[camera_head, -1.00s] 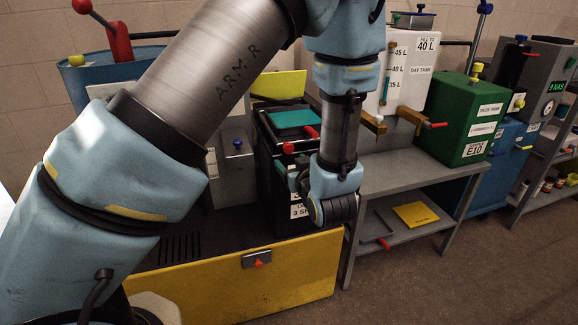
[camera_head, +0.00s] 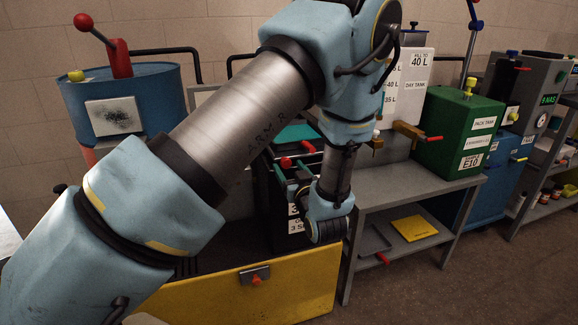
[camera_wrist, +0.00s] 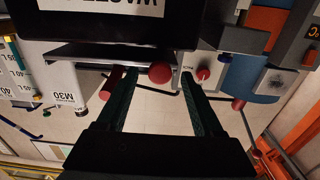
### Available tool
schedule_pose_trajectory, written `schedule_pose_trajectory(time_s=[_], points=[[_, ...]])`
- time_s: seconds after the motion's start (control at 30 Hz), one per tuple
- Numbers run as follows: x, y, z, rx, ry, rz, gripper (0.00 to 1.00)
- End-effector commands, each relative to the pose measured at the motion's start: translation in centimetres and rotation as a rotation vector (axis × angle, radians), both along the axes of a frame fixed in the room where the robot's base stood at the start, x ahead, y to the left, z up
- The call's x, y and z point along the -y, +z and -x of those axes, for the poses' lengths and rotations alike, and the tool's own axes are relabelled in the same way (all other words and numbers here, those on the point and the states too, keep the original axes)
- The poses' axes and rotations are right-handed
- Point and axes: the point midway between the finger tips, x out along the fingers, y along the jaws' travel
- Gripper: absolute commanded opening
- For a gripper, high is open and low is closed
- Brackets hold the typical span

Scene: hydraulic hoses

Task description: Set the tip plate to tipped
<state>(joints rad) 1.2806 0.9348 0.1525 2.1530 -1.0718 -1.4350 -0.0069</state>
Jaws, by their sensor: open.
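A black box (camera_head: 268,205) stands in the middle of the head view, partly hidden by my arm. A teal plate (camera_head: 297,132), probably the tip plate, shows on its top; its tilt cannot be told. A red ball knob (camera_head: 286,162) and a red grip (camera_head: 307,146) are at the box's near upper edge. In the wrist view, my gripper (camera_wrist: 159,82) is open and empty, its two dark green fingers spread. The red ball appears between the fingertips and the red grip beside the left finger. Contact cannot be told.
A yellow panel (camera_head: 245,292) with a latch is below the box. A blue drum (camera_head: 150,85) with a red lever is at left. A grey bench (camera_head: 405,182) bears the white day tank (camera_head: 413,80) and green pack tank (camera_head: 455,127) at right. Floor at lower right is clear.

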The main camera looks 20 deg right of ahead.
Motion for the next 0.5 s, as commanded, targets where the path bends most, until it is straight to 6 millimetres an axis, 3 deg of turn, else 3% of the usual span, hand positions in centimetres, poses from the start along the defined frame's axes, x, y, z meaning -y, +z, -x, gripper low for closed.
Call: schedule_pose_trajectory(time_s=[0.37,0.5], points=[[0.11,-0.02,-0.72,0.000,-0.001,0.000,0.69],[0.11,-0.01,-0.70,0.000,-0.001,0.000,0.55]])
